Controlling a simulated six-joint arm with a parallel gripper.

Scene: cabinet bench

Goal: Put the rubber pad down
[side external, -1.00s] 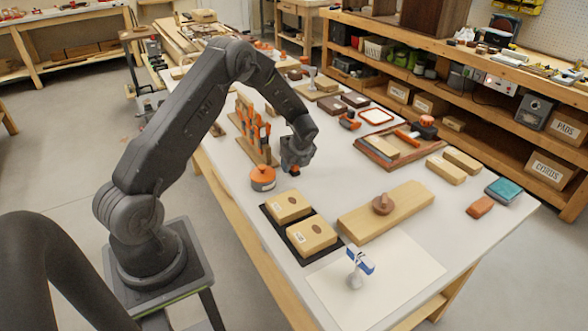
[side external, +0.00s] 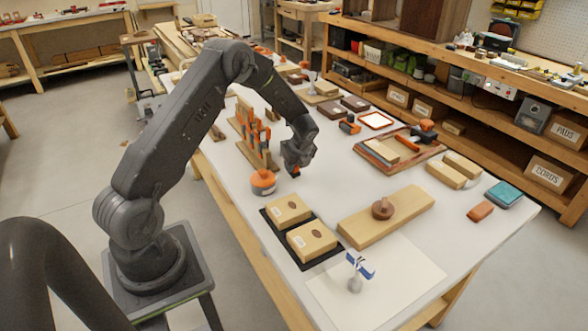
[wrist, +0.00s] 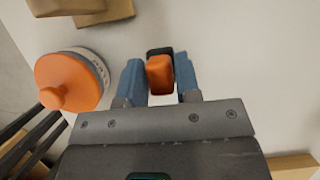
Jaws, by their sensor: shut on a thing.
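My gripper (wrist: 159,80) shows in the wrist view with its two blue fingers on either side of a small orange and black block, which I take to be the rubber pad (wrist: 160,75). The fingers are shut on it. In the side view my gripper (side external: 295,168) points down over the white bench top, just right of the orange-lidded pot. A bit of orange shows at its fingertips there. Whether the pad touches the bench is hard to tell.
The orange-lidded pot (wrist: 75,82) stands close to the left of my gripper in the wrist view. The orange-handled tool rack (side external: 254,137) is behind it. Bare bench top (side external: 335,178) lies to the right.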

